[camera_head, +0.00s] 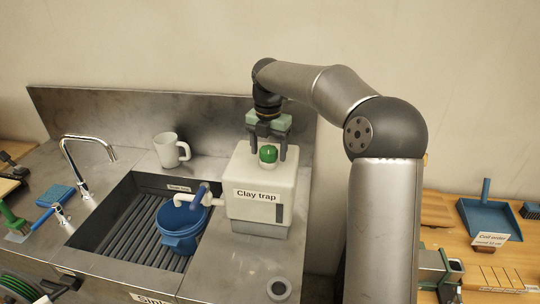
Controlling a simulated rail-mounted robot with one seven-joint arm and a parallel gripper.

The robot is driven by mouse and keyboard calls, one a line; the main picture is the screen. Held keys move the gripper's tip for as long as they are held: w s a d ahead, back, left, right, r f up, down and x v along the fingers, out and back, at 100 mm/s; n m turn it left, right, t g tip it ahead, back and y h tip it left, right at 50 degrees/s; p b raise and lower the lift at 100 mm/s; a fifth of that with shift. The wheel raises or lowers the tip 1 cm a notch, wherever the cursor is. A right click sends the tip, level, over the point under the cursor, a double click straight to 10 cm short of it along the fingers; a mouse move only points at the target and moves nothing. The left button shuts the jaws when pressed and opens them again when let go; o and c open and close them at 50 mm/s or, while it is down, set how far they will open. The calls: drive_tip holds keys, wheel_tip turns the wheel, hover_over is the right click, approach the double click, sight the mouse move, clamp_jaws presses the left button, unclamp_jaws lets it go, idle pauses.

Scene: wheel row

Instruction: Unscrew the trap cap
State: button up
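The trap cap (268,153) is a round green knob on top of a pale box labelled "Clay trap" (250,175). It sits on a light-coloured collar on the box. My gripper (268,144) points down over the box. Its two dark fingers are spread apart, one to the left and one to the right of the cap. Gaps show between the fingers and the cap. Whether the fingertips are level with the cap or behind it is hard to tell from this view.
A sink (128,222) with a blue bucket (180,228) lies left of the trap. A pipe with a blue handle (199,195) joins the trap's left side. A white mug (167,150) stands behind the sink. Counter at the trap's front is mostly clear.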

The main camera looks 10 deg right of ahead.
sight(268, 149)
drive_tip(key=shift+r, duration=0.1)
wheel_tip(268, 149, up, 5)
drive_tip(key=p, duration=0.5)
drive_tip(key=shift+r+p, duration=0.5)
drive_tip(key=shift+r, duration=0.4)
drive_tip(key=s+f+m+b, duration=0.1)
drive_tip(key=s+f+m, duration=0.3)
drive_tip(key=s+m, duration=0.5)
drive_tip(key=s+f+m+b, duration=0.2)
drive_tip(key=s+f+m, duration=0.2)
drive_tip(key=s+m, duration=0.6)
drive_tip(key=s+f+m+t+b, duration=0.1)
drive_tip(key=s+f+m, duration=0.3)
drive_tip(key=s+m, duration=0.5)
drive_tip(key=s, duration=0.7)
drive_tip(key=shift+f+m+b, duration=0.3)
drive_tip(key=shift+m, duration=0.1)
